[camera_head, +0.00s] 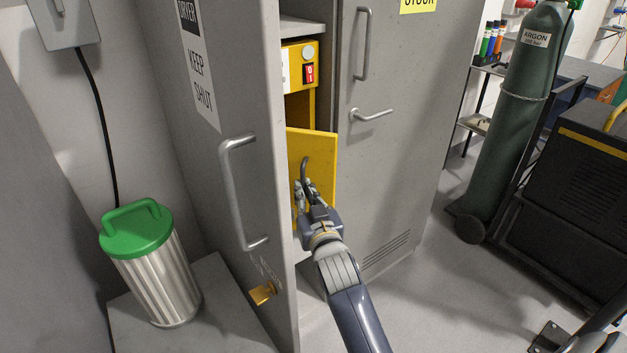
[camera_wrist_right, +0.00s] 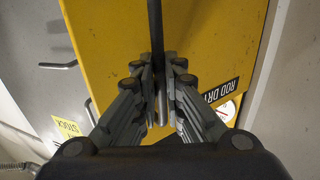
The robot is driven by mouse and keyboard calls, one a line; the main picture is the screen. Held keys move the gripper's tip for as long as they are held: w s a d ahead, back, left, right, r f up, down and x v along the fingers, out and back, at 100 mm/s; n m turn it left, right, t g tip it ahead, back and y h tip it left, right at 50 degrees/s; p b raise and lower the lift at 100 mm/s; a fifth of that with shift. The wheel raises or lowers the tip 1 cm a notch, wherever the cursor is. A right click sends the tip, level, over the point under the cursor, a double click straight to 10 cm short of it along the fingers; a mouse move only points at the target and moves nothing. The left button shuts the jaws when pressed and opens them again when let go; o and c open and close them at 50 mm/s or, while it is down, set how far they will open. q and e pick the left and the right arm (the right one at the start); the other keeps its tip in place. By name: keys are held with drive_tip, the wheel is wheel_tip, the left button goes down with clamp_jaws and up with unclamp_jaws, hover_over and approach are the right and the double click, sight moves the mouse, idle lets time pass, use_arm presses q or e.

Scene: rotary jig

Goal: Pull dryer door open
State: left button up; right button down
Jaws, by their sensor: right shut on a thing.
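The yellow dryer (camera_head: 312,55) sits inside a grey cabinet, with a red switch on its front. Its yellow door (camera_head: 321,146) stands out from the body, and an opening shows above the door's top edge. How far it is swung is hard to tell. The door also fills much of the right wrist view (camera_wrist_right: 100,55). My right gripper (camera_head: 304,190) is shut on the dark bar handle (camera_head: 304,167) of this door. In the right wrist view the handle (camera_wrist_right: 157,35) runs between the closed fingers (camera_wrist_right: 160,75). My left gripper is not in view.
The grey cabinet door (camera_head: 180,120) marked "KEEP SHUT" stands open left of my right arm. A closed grey door (camera_head: 395,170) is on the right. A green-lidded bin (camera_head: 155,270) stands left; an argon cylinder (camera_head: 510,120) stands right. Floor (camera_head: 440,300) is clear between.

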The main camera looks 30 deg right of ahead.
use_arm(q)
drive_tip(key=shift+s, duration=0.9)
use_arm(e)
drive_tip(key=shift+s+a+r, duration=0.1)
drive_tip(key=shift+a+r, duration=0.1)
drive_tip(key=shift+a, duration=0.25)
drive_tip(key=shift+s+a+r, duration=0.1)
drive_tip(key=shift+a+r, duration=0.05)
drive_tip(key=shift+a, duration=0.25)
drive_tip(key=c, duration=2)
unclamp_jaws()
drive_tip(key=o, duration=0.3)
drive_tip(key=shift+w+a+f, duration=0.1)
drive_tip(key=shift+w+a, duration=0.1)
drive_tip(key=shift+w, duration=0.05)
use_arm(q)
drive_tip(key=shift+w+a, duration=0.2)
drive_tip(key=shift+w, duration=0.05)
use_arm(e)
drive_tip(key=s+a, duration=0.1)
drive_tip(key=s, duration=0.6)
drive_tip(key=shift+s+f, duration=0.2)
drive_tip(key=shift+s, duration=0.05)
drive_tip(key=shift+c, duration=0.3)
